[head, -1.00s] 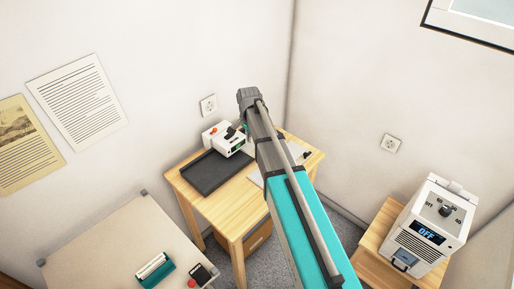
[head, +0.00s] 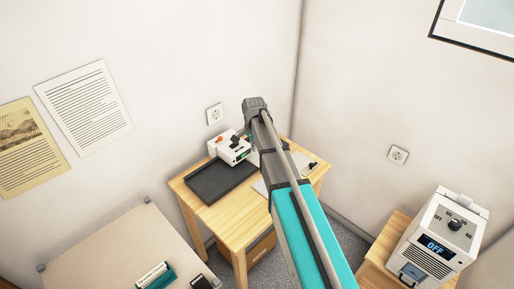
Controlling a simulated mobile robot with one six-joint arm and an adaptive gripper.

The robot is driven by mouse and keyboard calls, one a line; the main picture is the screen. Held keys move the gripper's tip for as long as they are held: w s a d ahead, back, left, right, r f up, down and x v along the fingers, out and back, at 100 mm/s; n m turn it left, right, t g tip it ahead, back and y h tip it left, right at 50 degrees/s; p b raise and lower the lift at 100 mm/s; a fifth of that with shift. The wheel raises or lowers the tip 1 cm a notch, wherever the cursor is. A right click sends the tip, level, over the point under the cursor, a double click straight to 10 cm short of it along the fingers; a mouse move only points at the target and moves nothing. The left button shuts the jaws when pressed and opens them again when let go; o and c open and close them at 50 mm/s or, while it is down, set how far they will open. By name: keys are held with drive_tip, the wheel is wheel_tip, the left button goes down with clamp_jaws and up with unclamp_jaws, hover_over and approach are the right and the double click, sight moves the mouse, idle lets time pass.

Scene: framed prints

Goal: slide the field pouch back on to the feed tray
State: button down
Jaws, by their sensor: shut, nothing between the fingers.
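A dark grey flat tray (head: 212,186), which looks like the feed tray, lies on a small wooden table in front of a white machine (head: 226,151) with a red knob and a green display. A pale flat sheet (head: 302,158), possibly the field pouch, shows on the table to the right of my arm and is partly covered by it. My arm reaches over the table. My gripper (head: 237,138) shows only as a small dark part beside the arm's end, above or against the white machine. The rest of it is hidden, and I see nothing held.
The wooden table (head: 226,213) stands in the corner, walls close behind. A pale table (head: 125,245) at lower left holds a teal item (head: 158,277) and a dark device (head: 199,282). A white box reading OFF (head: 445,232) stands on a wooden stand at right.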

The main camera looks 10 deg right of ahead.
sight(258, 163)
drive_tip(key=shift+f+b, duration=4.1)
drive_tip(key=shift+f, duration=0.3)
drive_tip(key=shift+w+d+r, duration=0.15)
drive_tip(key=shift+w+d, duration=0.5)
drive_tip(key=shift+d, duration=0.2)
drive_tip(key=shift+w+d, duration=0.5)
drive_tip(key=shift+d, duration=0.3)
drive_tip(key=w+d, duration=0.1)
drive_tip(key=d, duration=0.1)
drive_tip(key=w+d, duration=0.2)
drive_tip(key=d, duration=0.1)
drive_tip(key=w+d, duration=0.2)
drive_tip(key=d, duration=0.1)
drive_tip(key=shift+w+d, duration=0.15)
drive_tip(key=shift+w, duration=0.1)
drive_tip(key=shift+s, duration=0.1)
